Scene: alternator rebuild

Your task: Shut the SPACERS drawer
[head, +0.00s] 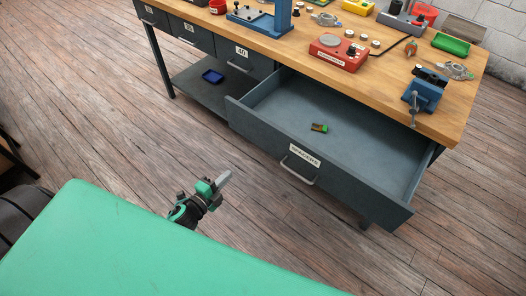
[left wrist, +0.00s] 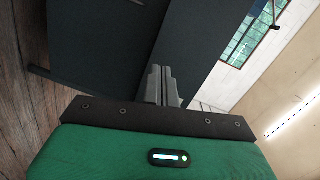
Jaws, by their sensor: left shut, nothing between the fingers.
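The SPACERS drawer (head: 330,182) is pulled far out of the workbench in the head view. Its front panel carries a SPACERS label (head: 305,154) and a bar handle (head: 298,171). A small green-and-dark item (head: 319,128) lies on the drawer floor. My left gripper (head: 225,178) is shut and empty, to the left of the drawer front and apart from it in the picture. In the left wrist view the shut fingers (left wrist: 161,84) point towards large dark panels, which I cannot name for sure. My right gripper is not in view.
The wooden bench top (head: 290,48) holds a red device (head: 338,52), a blue vise (head: 424,91) at the right corner and several small parts. The plank floor in front of the drawer is clear.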

